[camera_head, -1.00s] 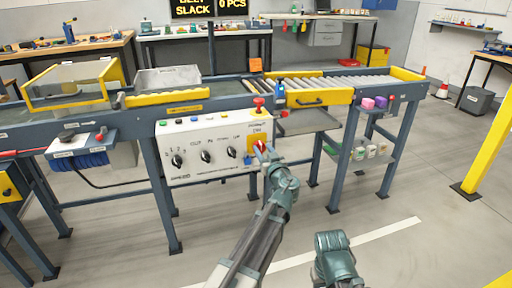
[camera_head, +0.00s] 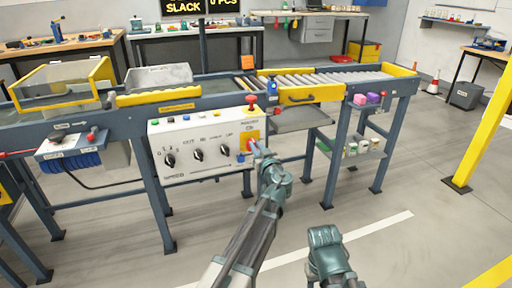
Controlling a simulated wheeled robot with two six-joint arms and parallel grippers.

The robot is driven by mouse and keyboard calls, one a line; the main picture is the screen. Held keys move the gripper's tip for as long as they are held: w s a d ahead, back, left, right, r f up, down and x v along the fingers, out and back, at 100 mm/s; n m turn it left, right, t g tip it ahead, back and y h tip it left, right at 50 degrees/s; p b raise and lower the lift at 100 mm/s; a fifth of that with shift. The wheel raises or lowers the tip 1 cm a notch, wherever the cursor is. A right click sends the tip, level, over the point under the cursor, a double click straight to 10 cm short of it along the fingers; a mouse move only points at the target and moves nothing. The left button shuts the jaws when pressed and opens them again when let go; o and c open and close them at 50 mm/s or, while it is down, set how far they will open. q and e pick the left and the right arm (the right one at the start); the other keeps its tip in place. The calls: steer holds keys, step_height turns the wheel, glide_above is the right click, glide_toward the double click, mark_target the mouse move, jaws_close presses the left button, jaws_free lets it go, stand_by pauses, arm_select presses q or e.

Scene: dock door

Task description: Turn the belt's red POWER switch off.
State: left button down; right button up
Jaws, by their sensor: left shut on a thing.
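The white control panel (camera_head: 180,147) is fixed to the front of the belt frame. Its red POWER switch (camera_head: 250,145) sits on a yellow plate at the panel's right end. The fingers of my left gripper (camera_head: 255,147) are shut on the switch and cover part of it, so its exact position cannot be told. The left arm reaches up to it from below. My right arm's teal link (camera_head: 325,242) shows low in the picture, but its fingers do not show.
A red mushroom button (camera_head: 251,100) stands above the switch, and several black knobs line the panel. A shelf with small jars (camera_head: 357,148) is to the right. A yellow post (camera_head: 483,135) stands at the far right. The floor in front is clear.

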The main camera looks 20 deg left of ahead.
arm_select(q)
steer(key=shift+w+d+f+m+b, duration=0.15)
steer(key=shift+d+f+m+b, duration=0.2)
steer(key=shift+m, duration=2.6)
steer(key=shift+w+d+f+m+b, duration=0.2)
steer(key=shift+f+m+b, duration=0.15)
steer(key=shift+m, duration=2.55)
steer(key=shift+w+d+f+m+b, duration=0.15)
steer(key=shift+d+f+m+b, duration=0.2)
steer(key=shift+m, duration=2.6)
arm_select(e)
steer(key=shift+f, duration=1)
arm_select(q)
steer(key=c, duration=0.9)
jaws_free()
steer(key=shift+o, duration=0.2)
